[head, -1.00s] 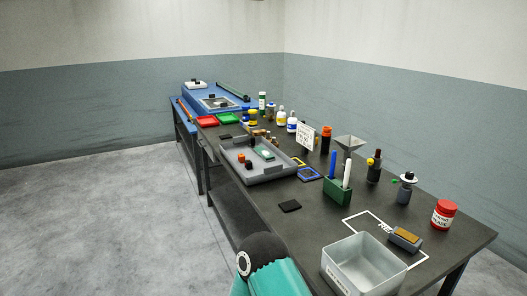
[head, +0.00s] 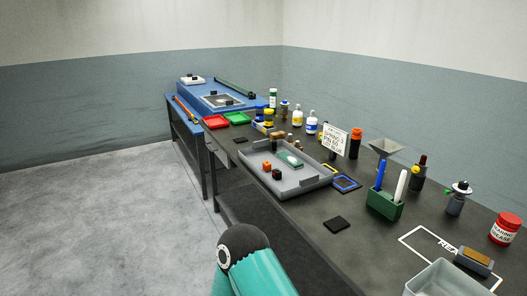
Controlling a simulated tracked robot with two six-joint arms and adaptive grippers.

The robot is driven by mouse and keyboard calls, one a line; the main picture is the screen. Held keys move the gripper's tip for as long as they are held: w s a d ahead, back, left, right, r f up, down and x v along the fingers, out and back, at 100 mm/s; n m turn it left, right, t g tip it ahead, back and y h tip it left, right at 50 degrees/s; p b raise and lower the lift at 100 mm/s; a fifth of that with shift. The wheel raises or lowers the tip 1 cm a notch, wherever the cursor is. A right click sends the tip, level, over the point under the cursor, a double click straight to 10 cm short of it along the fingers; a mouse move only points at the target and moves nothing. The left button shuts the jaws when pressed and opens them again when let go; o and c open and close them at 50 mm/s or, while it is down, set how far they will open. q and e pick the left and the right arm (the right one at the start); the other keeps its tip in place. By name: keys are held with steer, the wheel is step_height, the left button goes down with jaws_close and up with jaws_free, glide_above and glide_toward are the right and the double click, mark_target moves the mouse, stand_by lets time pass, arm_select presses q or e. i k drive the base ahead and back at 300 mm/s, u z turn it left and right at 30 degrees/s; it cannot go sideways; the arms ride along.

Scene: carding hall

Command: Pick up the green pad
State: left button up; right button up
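A small pale-green pad (head: 290,159) lies in the grey tray (head: 291,191) on the dark workbench. It looks flat, with a whitish part beside it that is too small to make out. An orange block (head: 266,167) and a dark brown block (head: 277,175) lie in the same tray, nearer the front left. A teal and black part of my arm shows at the bottom of the head view. Neither of my grippers is in view.
A green pen holder (head: 384,204), a black square (head: 337,224), a blue frame (head: 346,184) and a metal bin (head: 447,279) stand right of the tray. Bottles and a sign (head: 335,141) stand behind. Red (head: 215,122) and green trays (head: 238,118) lie farther off. Floor at left is clear.

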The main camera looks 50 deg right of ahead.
mark_target(291, 160)
steer(key=u, duration=0.05)
steer(key=i, duration=2.9)
steer(key=z, duration=2.85)
steer(key=i, duration=1)
steer(key=u, duration=0.4)
